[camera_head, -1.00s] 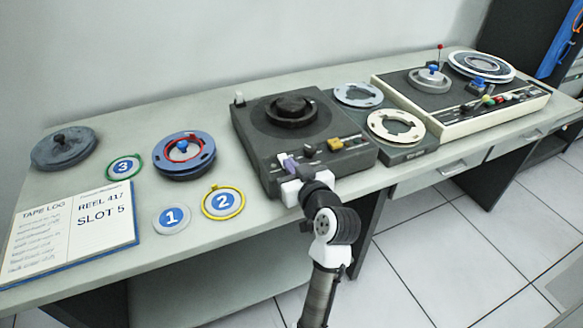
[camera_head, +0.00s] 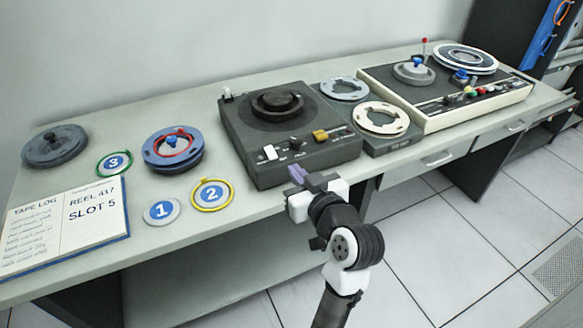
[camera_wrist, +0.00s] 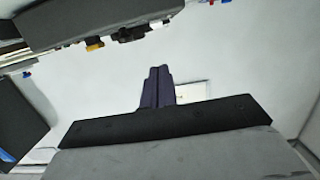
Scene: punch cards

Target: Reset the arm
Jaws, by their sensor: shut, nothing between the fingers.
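My gripper (camera_head: 297,174) is at the front edge of the desk, just in front of the dark tape deck (camera_head: 290,135). Its purple fingers also show in the wrist view (camera_wrist: 157,87), pressed together with nothing between them. In the head view the fingers look apart from the deck's front face. The deck has a black hub on top, a white switch, a dark knob and a yellow switch along its front. In the wrist view, the dark deck (camera_wrist: 110,22) with its yellow switch appears along the top.
Left on the desk (camera_head: 190,250) are an open tape log book (camera_head: 95,215), numbered discs, a blue reel (camera_head: 172,150) and a grey reel (camera_head: 55,146). Right of the deck are two flat reels and a cream-edged console (camera_head: 470,110). Open floor lies in front of the desk.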

